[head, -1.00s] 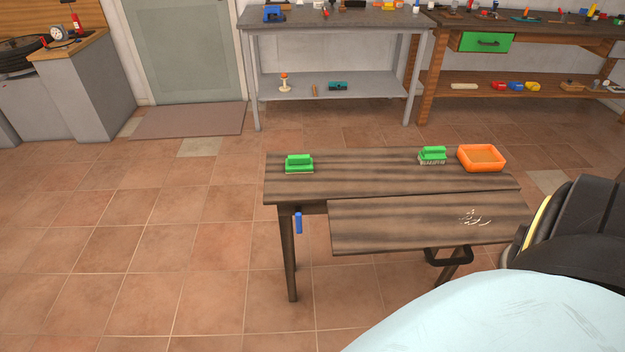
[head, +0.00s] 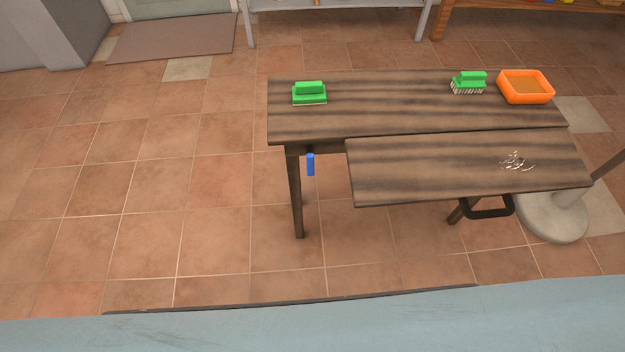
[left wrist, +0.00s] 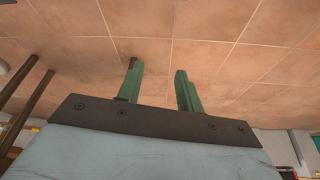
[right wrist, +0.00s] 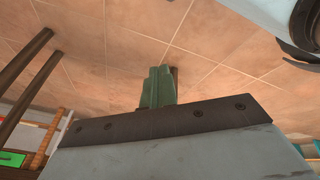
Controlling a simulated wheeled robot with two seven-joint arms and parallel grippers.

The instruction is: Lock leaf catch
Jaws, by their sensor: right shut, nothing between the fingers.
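A dark wooden table (head: 400,118) stands on the tiled floor. Its wooden leaf (head: 430,170) extends along the near side, offset to the right; I cannot tell its exact tilt. A blue catch lever (head: 310,164) hangs down under the near left corner of the tabletop, left of the leaf. A black handle (head: 487,208) shows below the leaf's near edge. My left gripper (left wrist: 157,70) is open and empty over bare floor. My right gripper (right wrist: 162,72) is shut and empty. Neither gripper shows in the head view, and both are apart from the table.
On the tabletop are a green sponge or brush (head: 309,94), a green bristle brush (head: 469,83) and an orange tray (head: 525,87). Pale shavings (head: 516,161) lie on the leaf. A round grey base (head: 552,218) stands at the right. The floor left of the table is clear.

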